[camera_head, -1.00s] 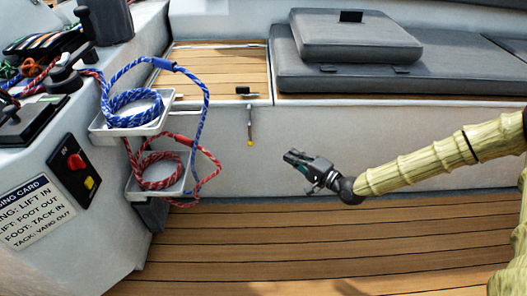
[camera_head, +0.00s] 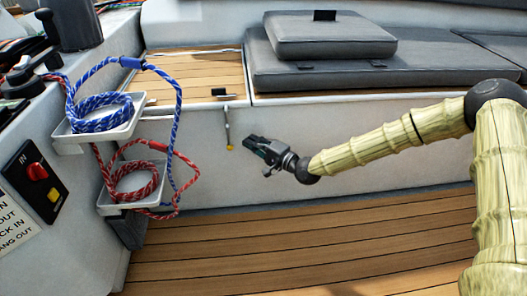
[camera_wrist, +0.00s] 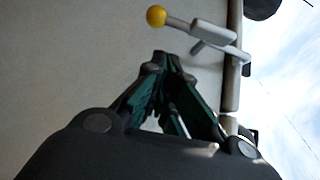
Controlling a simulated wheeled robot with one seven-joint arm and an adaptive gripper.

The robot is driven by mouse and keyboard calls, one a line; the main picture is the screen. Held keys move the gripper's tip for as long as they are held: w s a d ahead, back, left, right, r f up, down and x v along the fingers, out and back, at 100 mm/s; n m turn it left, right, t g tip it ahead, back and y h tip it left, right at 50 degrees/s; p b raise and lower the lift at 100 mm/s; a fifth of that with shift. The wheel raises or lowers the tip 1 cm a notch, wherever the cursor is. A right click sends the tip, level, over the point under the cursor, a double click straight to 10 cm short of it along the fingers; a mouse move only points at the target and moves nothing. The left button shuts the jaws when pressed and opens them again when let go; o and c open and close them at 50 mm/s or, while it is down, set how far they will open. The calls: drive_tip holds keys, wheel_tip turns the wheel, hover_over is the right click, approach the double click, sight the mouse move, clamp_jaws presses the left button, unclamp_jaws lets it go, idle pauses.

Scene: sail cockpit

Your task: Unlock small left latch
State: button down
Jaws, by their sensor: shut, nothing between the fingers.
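The small left latch (camera_head: 227,130) is a thin metal lever with a yellow ball end. It hangs down the pale front wall of the seat, below the edge of the wooden seat lid. In the wrist view its rod with the yellow ball (camera_wrist: 157,16) and a pale crosspiece (camera_wrist: 215,45) lie just beyond my fingertips.
Left of the latch, two white trays hold coiled blue rope (camera_head: 100,113) and red rope (camera_head: 133,182). A black panel with red and yellow knobs (camera_head: 36,182) is at far left. Grey cushions (camera_head: 340,68) lie on the seat at right. The plank floor (camera_head: 300,255) is clear.

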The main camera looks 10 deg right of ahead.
drive_tip(key=shift+a+b, duration=0.55)
drive_tip(key=shift+a, duration=1.05)
drive_tip(key=shift+s+f, duration=0.1)
drive_tip(key=shift+f, duration=0.05)
